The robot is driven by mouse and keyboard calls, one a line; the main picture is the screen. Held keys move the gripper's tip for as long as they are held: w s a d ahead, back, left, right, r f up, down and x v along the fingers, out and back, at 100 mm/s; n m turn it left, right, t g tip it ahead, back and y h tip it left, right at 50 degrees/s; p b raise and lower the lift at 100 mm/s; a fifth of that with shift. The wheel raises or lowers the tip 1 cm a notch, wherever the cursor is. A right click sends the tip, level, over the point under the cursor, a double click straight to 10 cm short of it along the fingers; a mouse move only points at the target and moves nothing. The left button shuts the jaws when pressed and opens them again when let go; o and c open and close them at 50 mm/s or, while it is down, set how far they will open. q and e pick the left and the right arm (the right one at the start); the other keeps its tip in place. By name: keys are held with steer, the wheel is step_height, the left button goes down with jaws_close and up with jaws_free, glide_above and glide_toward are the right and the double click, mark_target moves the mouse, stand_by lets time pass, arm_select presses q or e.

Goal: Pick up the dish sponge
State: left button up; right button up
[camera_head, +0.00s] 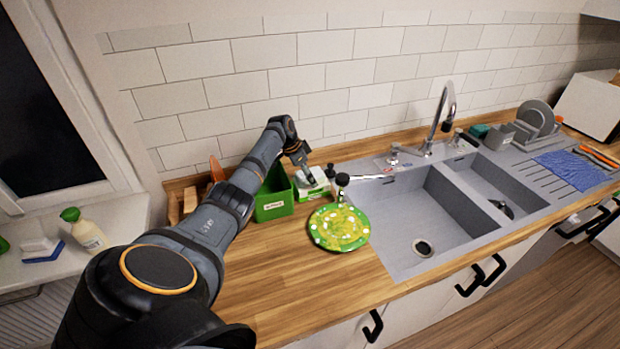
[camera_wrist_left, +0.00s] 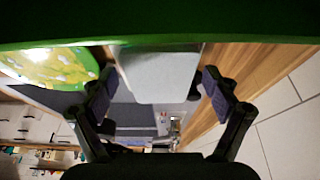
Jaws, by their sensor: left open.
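A white and green block (camera_head: 316,187), which looks like the dish sponge, lies on the counter between the green box and the round plate. In the left wrist view a pale grey-white block (camera_wrist_left: 158,72) shows between the two fingers, apparently the same thing. My left gripper (camera_head: 307,177) is open right at this block, reaching over the green box; the wrist view shows its fingers (camera_wrist_left: 158,95) spread on both sides. Whether they touch it cannot be told. The arm's tip hides part of the block. My right gripper is not in view.
The green box (camera_head: 272,207) stands left of the block, and the yellow-green plate (camera_head: 339,244) lies in front. A dark-topped bottle (camera_head: 342,186) stands close right, beside the sink (camera_head: 422,248). A tiled wall is behind. The front left counter is clear.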

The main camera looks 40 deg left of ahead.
arm_select(q)
steer(key=shift+c, duration=0.4)
steer(key=c, duration=0.7)
steer(key=shift+c, duration=0.4)
